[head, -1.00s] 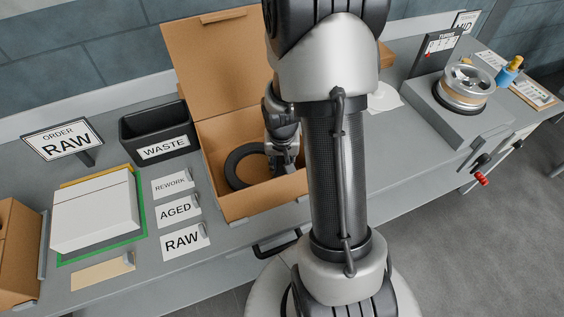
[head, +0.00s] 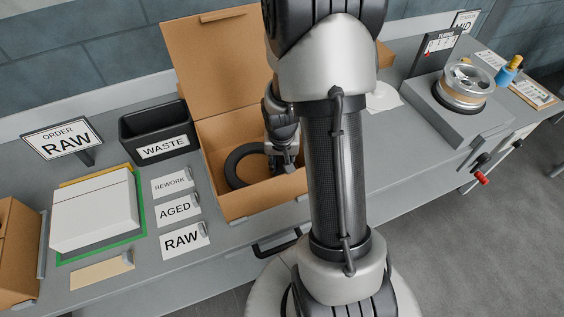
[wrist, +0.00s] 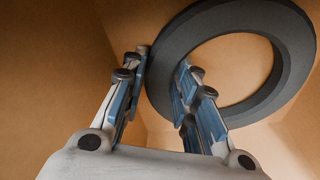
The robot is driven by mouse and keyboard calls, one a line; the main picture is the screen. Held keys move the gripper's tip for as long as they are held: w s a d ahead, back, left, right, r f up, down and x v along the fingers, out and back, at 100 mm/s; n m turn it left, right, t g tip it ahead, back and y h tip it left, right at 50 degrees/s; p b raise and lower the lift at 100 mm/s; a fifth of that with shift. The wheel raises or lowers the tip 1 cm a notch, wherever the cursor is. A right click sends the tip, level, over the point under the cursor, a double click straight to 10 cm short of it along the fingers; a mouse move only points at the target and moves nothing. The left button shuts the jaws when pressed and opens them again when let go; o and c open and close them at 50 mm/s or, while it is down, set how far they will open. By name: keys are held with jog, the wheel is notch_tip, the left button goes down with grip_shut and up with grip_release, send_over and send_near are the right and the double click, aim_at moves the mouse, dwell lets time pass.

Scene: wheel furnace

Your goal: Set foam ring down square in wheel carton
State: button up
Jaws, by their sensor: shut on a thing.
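The foam ring (head: 234,164) is dark grey and is inside the open wheel carton (head: 262,208). In the wrist view the ring (wrist: 292,40) is gripped by its rim, with one finger of my gripper (wrist: 163,78) outside the rim and the other inside the hole. My gripper (head: 283,160) is down in the carton at the ring's right side. The ring looks nearly level in the head view; whether it touches the carton floor I cannot tell. My arm hides the carton's right part, and the gripper covers part of the ring.
The carton's raised flap (head: 215,60) stands at the back. A metal wheel (head: 463,85) sits on a grey stand at the right.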

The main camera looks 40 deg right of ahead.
jog(key=shift+s+a+f, duration=0.15)
jog(key=shift+s+f, duration=0.05)
jog(key=shift+f, duration=0.3)
jog(key=shift+s+a+f, duration=0.1)
jog(key=shift+s+f, duration=0.1)
jog(key=shift+f, duration=0.25)
jog(key=o, duration=1.1)
jog(key=shift+b, duration=0.3)
jog(key=shift+o, duration=0.2)
jog(key=o, duration=0.5)
jog(key=shift+o, duration=0.2)
jog(key=shift+r, duration=0.1)
jog(key=shift+w+r+p, duration=0.1)
jog(key=shift+r+p, duration=0.8)
notch_tip(320, 180, up, 12)
jog(key=s+a+p, duration=0.1)
jog(key=p, duration=0.7)
jog(key=shift+p, duration=0.4)
